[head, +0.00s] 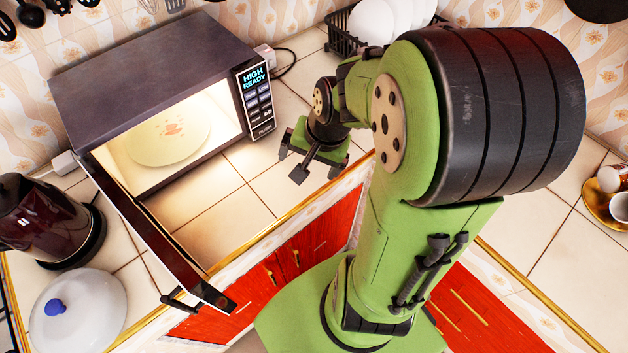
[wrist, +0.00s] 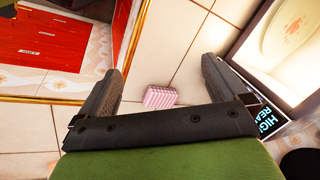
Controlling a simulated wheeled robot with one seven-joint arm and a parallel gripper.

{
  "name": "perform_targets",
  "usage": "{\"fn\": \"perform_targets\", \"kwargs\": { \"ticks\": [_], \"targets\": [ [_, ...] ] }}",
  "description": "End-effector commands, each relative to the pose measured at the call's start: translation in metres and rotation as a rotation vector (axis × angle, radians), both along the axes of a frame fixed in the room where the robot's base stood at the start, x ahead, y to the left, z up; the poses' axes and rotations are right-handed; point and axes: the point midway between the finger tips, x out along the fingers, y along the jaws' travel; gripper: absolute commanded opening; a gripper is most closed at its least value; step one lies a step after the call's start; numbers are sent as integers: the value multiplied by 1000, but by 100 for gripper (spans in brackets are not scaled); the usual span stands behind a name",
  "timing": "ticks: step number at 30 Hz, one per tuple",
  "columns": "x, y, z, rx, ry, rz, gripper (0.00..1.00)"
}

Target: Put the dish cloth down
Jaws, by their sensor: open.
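The dish cloth, a small folded block with pink and white stripes (wrist: 160,97), lies on the tiled counter in the wrist view. Its lower edge is close to the dark gripper bar in the picture. I cannot make it out in the head view, where my gripper and arm cover part of the counter. My gripper (head: 308,165) is over the counter to the right of the microwave. In the wrist view my gripper (wrist: 160,70) is open, with its fingers wide apart to either side of the cloth. The cloth appears free of both fingers.
The lit microwave (head: 165,57) has its door (head: 160,235) hanging open over the counter; a plate (head: 168,135) is inside. A kettle (head: 45,220) and a white lid (head: 78,312) stand at left. A dish rack (head: 345,40) is behind. Red cabinets (head: 325,232) lie below the edge.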

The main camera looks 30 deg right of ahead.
Motion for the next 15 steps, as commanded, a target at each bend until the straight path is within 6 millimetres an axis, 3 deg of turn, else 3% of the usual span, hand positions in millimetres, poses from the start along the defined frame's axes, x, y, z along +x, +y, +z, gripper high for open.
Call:
{"fn": "perform_targets", "kwargs": {
  "ticks": [3,7,12,15],
  "targets": [
    [-24,26,43,-178,-54,253,100],
    [-61,47,81,-314,-126,499,100],
    [-100,59,105,-394,-210,711,100],
    [-109,60,108,-404,-228,758,100]
  ]
}}
